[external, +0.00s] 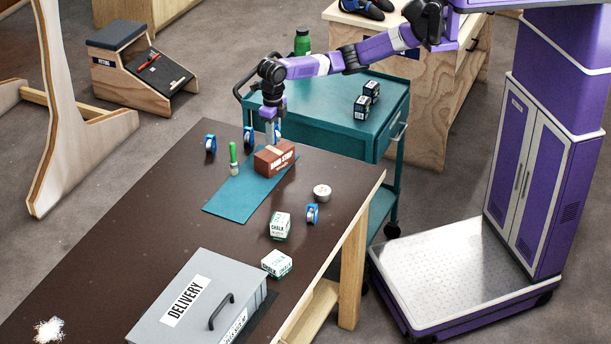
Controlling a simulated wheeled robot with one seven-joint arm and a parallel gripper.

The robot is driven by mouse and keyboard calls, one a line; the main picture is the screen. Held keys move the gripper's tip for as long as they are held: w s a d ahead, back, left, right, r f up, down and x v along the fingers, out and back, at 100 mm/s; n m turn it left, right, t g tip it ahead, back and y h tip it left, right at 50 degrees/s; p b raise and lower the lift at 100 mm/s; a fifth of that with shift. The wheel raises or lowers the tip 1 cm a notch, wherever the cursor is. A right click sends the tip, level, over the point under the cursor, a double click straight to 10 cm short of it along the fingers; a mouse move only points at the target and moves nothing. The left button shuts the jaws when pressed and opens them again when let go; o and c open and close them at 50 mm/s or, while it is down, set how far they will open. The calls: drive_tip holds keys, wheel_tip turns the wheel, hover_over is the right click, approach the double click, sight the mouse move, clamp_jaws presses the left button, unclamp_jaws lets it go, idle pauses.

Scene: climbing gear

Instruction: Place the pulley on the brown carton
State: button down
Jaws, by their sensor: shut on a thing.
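The brown carton (283,164) sits on the teal mat (235,204) on the dark table. My gripper (271,134) points down just above and behind the carton's top. It is shut on a small blue and grey thing (277,132), which looks like a pulley and is mostly hidden by the fingers. I cannot tell whether this thing touches the carton. Other blue-and-white pulleys stand on the table: one (210,143) at the far left, one (249,137) left of my gripper, and one (312,214) to the right of the mat.
A green-handled brush (233,159) stands left of the carton. A round tin (321,191) and two chalk boxes (280,226) (276,264) lie to the right. A grey delivery box (198,300) fills the front. A teal cart (330,105) stands behind. The table's left side is mostly clear.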

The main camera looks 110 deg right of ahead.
drive_tip(key=shift+f, duration=1.4)
drive_tip(key=shift+f, duration=0.1)
drive_tip(key=shift+f, duration=0.1)
drive_tip(key=c, duration=1.1)
unclamp_jaws()
